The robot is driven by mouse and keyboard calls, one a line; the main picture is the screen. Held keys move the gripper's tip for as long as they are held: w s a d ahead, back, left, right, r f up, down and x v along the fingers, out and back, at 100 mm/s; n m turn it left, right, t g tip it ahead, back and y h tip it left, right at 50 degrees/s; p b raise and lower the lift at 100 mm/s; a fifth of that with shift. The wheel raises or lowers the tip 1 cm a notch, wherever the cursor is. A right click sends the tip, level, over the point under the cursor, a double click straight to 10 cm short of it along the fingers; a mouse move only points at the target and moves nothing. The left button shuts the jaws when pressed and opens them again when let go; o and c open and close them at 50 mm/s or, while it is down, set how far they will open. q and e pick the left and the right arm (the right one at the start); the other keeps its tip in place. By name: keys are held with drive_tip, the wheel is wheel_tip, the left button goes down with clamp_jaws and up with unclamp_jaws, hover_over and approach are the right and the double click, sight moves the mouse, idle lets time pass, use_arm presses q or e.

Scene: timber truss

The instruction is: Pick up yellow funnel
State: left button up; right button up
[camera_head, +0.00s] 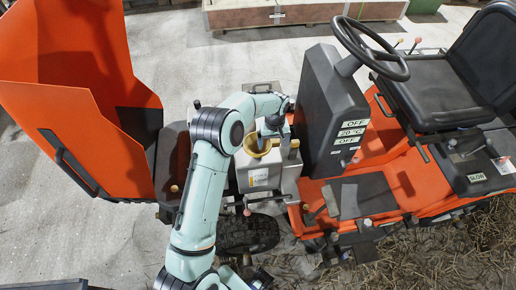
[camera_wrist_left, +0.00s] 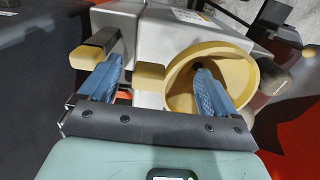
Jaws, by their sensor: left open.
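The yellow funnel (camera_head: 257,146) sits on top of a light grey tank (camera_head: 262,180) in the head view. In the left wrist view the funnel (camera_wrist_left: 240,68) shows its round, wide mouth to the camera. My left gripper (camera_head: 271,128) is over the tank, close beside and above the funnel. Its blue fingers (camera_wrist_left: 155,85) are spread. In the left wrist view the right finger overlaps the inside of the funnel's mouth; the left finger is outside the rim, to the left. I cannot tell whether either finger touches it. My right gripper is out of view.
Tan-ended blocks (camera_wrist_left: 148,76) show between and beside the fingers, left of the funnel. A tall dark grey console (camera_head: 328,110) stands close right of the tank, with a steering wheel (camera_head: 368,48) above. An orange hopper (camera_head: 75,90) is at left. Open concrete floor lies behind.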

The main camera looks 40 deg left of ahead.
use_arm(q)
drive_tip(key=shift+f, duration=0.15)
drive_tip(key=c, duration=1.1)
